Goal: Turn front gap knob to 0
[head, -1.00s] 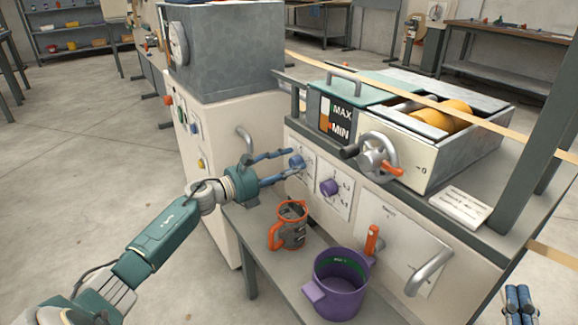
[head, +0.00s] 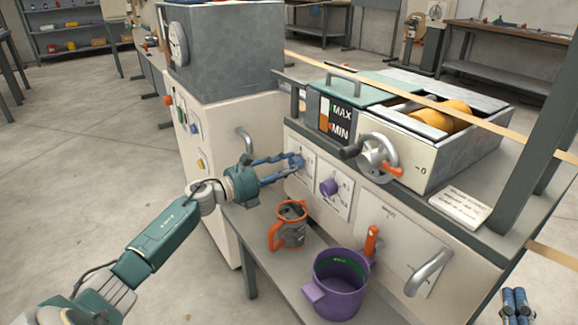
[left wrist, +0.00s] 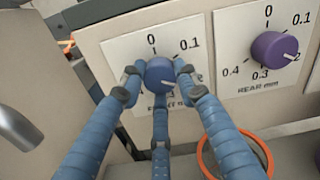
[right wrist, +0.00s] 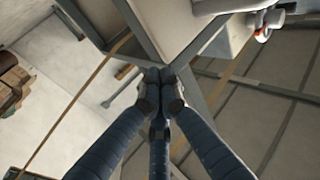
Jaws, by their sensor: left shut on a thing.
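The front gap knob (left wrist: 159,72) is blue and sits on a white dial plate (left wrist: 122,56) with 0 at the top and 0.1 to the upper right. My left gripper (head: 292,163) is shut on this knob, with its blue fingers around the sides and below. A pale mark on the knob points toward the lower right; the lower scale and part of the label are hidden by the fingers. My right gripper (right wrist: 159,88) is shut and empty, away from the machine; it also shows at the lower right of the head view (head: 515,298).
The purple rear knob (head: 328,187) is close to the right on its own dial. An orange-handled jug (head: 289,226) and a purple pot (head: 340,283) stand on the shelf below. A crank wheel (head: 378,157) sits above right.

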